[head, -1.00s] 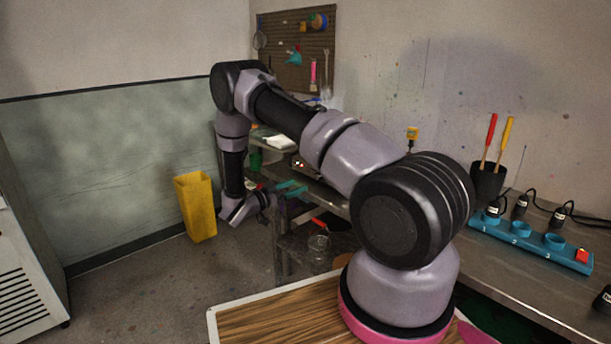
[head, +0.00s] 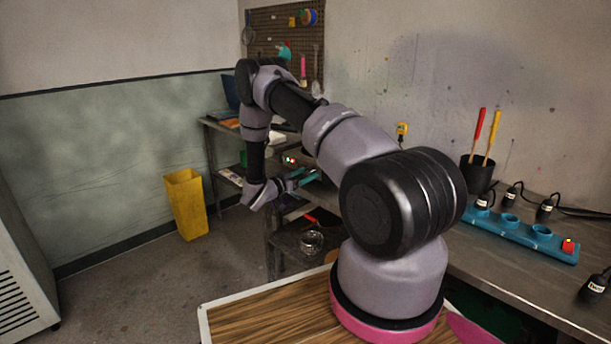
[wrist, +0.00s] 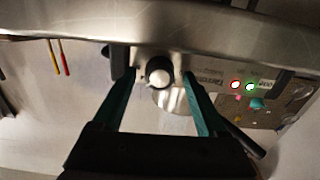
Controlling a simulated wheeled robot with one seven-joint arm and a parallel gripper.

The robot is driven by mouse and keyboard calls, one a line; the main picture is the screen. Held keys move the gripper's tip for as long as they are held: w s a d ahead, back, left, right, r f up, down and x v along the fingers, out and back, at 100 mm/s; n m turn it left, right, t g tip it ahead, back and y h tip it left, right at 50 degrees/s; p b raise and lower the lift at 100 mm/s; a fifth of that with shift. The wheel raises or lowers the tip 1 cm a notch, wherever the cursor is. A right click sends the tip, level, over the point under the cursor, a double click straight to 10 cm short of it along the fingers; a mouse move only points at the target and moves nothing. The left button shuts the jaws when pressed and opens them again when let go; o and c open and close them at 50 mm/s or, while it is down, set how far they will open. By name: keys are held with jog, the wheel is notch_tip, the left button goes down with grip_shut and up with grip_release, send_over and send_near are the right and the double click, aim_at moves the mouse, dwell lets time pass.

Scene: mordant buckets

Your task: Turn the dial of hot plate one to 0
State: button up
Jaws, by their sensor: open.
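A round dark dial with a pale face (wrist: 159,73) shows in the wrist view, on the edge of a metal-topped appliance. I cannot read its marks or its plate number. My gripper (wrist: 158,80) is open, with one teal finger on each side of the dial in the picture. Gaps show between the fingers and the dial; I cannot tell the depth between them. In the head view my gripper (head: 306,178) is at the front edge of the far bench, and my arm hides most of the appliance there.
In the head view, a glass jar (head: 312,241) stands on a lower shelf below my gripper. A yellow bin (head: 186,204) stands on the floor to the left.

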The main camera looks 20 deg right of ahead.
grip_shut()
